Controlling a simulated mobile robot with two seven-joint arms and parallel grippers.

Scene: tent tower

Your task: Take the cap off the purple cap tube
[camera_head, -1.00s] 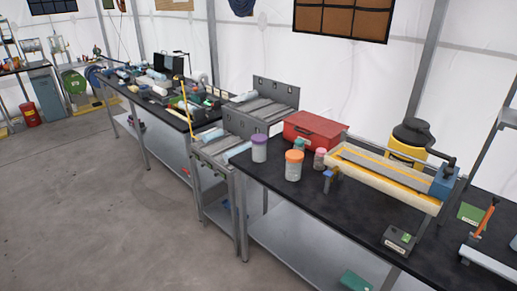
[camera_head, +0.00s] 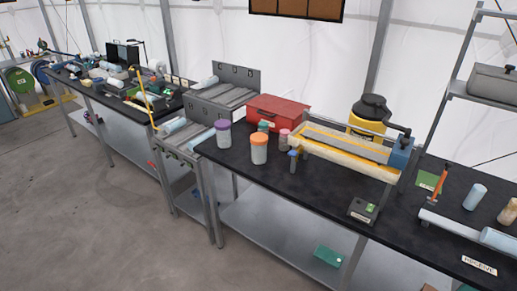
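The purple cap tube (camera_head: 223,134) stands upright near the left end of the black-topped table (camera_head: 300,195). Its purple cap (camera_head: 222,124) is on top of the pale, clear body. An orange-capped tube (camera_head: 259,149) stands upright to its right and nearer to me. A pink-capped tube (camera_head: 284,137) and a teal-capped one (camera_head: 263,127) stand behind, close to the red box. Neither of my grippers shows in the head view.
A red box (camera_head: 277,112) and a yellow-edged tray device (camera_head: 345,152) stand behind the tubes. A small dark device (camera_head: 362,210) lies near the front edge. Metal roller racks (camera_head: 183,139) adjoin the table's left end. Open grey floor (camera_head: 110,220) lies in front.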

